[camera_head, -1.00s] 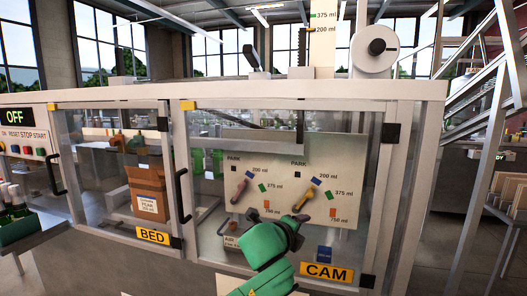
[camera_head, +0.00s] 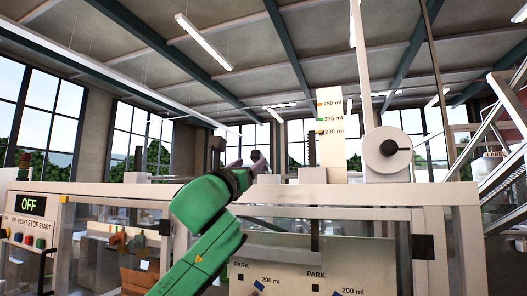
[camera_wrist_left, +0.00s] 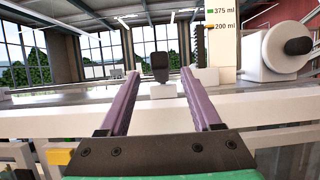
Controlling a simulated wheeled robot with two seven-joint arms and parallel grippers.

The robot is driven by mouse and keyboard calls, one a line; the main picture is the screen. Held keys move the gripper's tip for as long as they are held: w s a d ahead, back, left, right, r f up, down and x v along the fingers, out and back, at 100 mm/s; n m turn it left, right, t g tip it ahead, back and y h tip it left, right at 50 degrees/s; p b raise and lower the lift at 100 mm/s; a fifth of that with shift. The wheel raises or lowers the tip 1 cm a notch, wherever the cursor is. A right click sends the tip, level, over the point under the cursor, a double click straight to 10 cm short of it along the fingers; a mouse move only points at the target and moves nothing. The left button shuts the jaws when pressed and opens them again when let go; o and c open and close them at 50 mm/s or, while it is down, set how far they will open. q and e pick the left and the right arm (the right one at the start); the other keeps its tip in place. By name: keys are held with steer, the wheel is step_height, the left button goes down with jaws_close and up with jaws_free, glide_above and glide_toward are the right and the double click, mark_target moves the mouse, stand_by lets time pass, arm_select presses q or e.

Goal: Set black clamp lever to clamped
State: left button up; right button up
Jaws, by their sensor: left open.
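The black clamp lever (camera_wrist_left: 160,66) stands upright on a white block (camera_wrist_left: 161,91) on top of the machine. In the left wrist view it shows between and beyond my left gripper's fingertips (camera_wrist_left: 158,73). The purple fingers are spread apart with nothing between them. In the head view my left gripper (camera_head: 245,165) is raised to the level of the machine's top, close to the lever (camera_head: 256,156), which is partly hidden behind it. I cannot tell the exact gap between them. My right gripper is not in view.
The machine's top beam (camera_head: 350,195) runs across below the gripper. A height scale (camera_head: 330,125) with ml marks and a white reel with a black knob (camera_head: 388,155) stand to the right. The OFF display (camera_head: 32,204) is at far left.

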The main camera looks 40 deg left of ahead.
mark_target(263, 155)
arm_select(q)
steer(key=p+x, duration=0.1)
steer(key=x, duration=0.2)
steer(key=p+x, duration=0.1)
steer(key=x, duration=0.3)
steer(key=p+x, duration=0.2)
steer(key=x, duration=0.1)
steer(key=shift+w+a+f, duration=0.1)
steer(key=shift+w+a, duration=0.05)
steer(key=shift+w, duration=0.3)
steer(key=shift+f, duration=0.1)
jaws_close()
stand_by(0.4)
